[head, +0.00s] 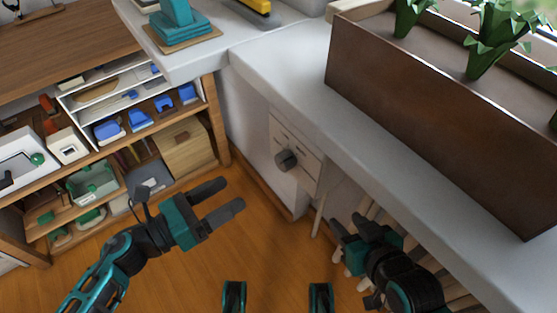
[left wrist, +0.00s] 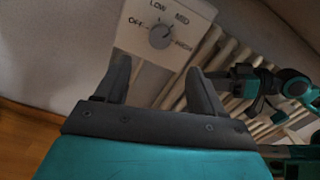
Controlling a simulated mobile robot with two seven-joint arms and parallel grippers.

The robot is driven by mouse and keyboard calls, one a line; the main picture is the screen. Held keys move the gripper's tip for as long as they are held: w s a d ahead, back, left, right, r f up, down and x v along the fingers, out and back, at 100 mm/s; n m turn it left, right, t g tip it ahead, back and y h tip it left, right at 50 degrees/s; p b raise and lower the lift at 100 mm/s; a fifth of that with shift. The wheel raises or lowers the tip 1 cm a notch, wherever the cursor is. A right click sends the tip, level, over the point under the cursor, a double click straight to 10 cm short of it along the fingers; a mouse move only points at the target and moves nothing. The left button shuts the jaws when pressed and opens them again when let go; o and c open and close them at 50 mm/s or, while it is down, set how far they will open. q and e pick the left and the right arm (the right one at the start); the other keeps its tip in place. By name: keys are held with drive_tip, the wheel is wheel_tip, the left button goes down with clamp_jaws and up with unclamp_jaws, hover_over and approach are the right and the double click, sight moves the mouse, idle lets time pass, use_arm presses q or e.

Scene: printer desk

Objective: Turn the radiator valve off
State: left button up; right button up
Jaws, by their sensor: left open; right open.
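The valve knob (head: 286,160) is a round grey dial on a white panel (head: 311,161) under the window ledge. In the left wrist view the knob (left wrist: 162,36) has OFF on its left, LOW and MID above and HIGH on its right. I cannot tell clearly which label it points to. My left gripper (head: 232,194) is open and empty, left of and below the knob in the head view. In the left wrist view the knob lies beyond the gap between its fingers, apart from them. My right gripper (head: 347,224) is open and empty, near the radiator bars.
Pale radiator bars (left wrist: 206,58) run beside the panel. A grey ledge (head: 290,75) overhangs it, with a brown planter (head: 430,120) on top. A shelf with boxes and blue items stands at left. The wooden floor (head: 265,240) between the arms is clear.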

sight(279, 164)
use_arm(q)
drive_tip(key=x, duration=1.2)
drive_tip(key=shift+w+d, duration=0.2)
drive_tip(key=shift+d, duration=0.15)
drive_tip(key=c, duration=1.1)
